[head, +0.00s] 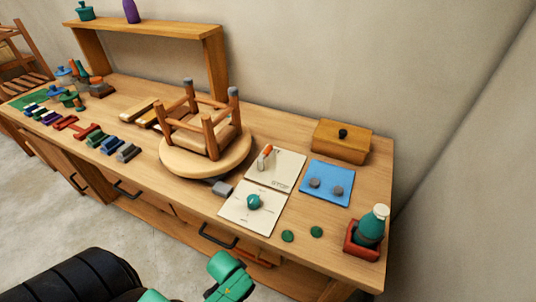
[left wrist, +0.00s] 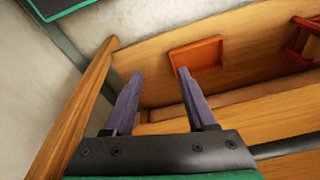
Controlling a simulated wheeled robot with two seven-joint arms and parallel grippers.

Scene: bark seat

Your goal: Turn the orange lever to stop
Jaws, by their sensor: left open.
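The orange lever (head: 266,151) stands on a cream panel (head: 288,168) on the workbench, in the head view. Its orange end points up and toward the back, above a pale lower part. Lettering that seems to read STOP is at the panel's front right, and the lever does not point at it. My left gripper (left wrist: 158,73) is open and empty in the left wrist view, with a lower bench shelf beyond its fingers. In the head view, a green part of my arm shows below the bench's front edge, with no fingers visible. My right gripper is not seen.
A second cream panel with a teal knob (head: 254,201) lies in front of the lever panel. A blue panel (head: 340,180) is to the right. An upturned stool (head: 205,140) on a round turntable (head: 180,167) stands close on the left. An orange tray (left wrist: 197,54) lies below.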

